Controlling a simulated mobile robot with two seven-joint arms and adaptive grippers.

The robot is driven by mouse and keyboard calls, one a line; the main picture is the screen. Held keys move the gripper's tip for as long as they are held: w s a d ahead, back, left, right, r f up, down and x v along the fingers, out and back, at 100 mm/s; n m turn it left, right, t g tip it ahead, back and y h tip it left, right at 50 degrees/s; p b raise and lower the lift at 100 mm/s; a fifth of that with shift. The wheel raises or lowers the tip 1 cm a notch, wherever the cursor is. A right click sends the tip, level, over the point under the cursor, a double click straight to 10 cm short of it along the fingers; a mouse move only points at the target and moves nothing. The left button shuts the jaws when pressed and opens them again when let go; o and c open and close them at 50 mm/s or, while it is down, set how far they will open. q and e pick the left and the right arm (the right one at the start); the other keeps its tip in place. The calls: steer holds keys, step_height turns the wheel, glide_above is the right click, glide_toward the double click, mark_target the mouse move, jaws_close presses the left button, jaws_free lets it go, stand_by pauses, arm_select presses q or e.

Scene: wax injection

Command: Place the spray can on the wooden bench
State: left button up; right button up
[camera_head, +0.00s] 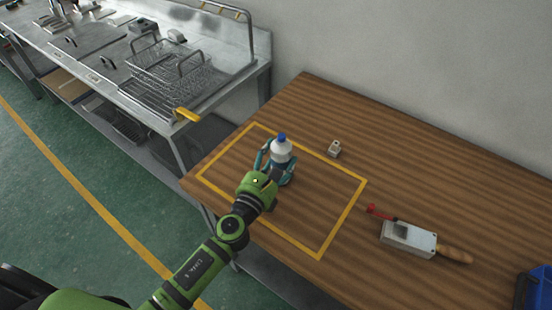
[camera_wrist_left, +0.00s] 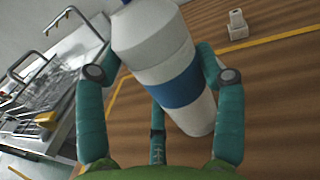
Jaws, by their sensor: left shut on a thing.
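The spray can (camera_head: 282,148) is white with a blue cap and a blue band. It is at the wooden bench (camera_head: 330,115), over the yellow outlined rectangle. My left gripper (camera_head: 274,163) is shut on the can, with its teal fingers around the can's sides. In the left wrist view the spray can (camera_wrist_left: 160,60) appears tilted between the fingers of my left gripper (camera_wrist_left: 160,85). The can's base shows there against the wood, but I cannot tell whether it touches the bench. My right gripper is not in view.
A small grey-white block (camera_head: 334,149) stands behind the yellow outline. A metal tool with a wooden handle (camera_head: 408,237) lies to the right, and a blue bin (camera_head: 535,288) is at the right edge. A steel counter with wire baskets (camera_head: 170,72) stands at the left.

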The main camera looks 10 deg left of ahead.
arm_select(q)
steer(key=shift+f, duration=0.1)
steer(key=o, duration=1.3)
steer(key=shift+c, duration=0.2)
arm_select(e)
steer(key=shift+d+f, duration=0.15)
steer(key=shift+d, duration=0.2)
arm_select(q)
steer(key=shift+r, duration=0.25)
steer(key=s+b, duration=0.1)
steer(key=s, duration=0.2)
steer(key=s+a+b, duration=0.1)
steer(key=s, duration=0.3)
steer(key=s+a+b, duration=0.1)
steer(key=s, duration=0.3)
steer(key=shift+f, duration=0.25)
steer(key=shift+s+a+r, duration=0.1)
steer(key=shift+s+r, duration=0.05)
steer(key=shift+s, duration=0.3)
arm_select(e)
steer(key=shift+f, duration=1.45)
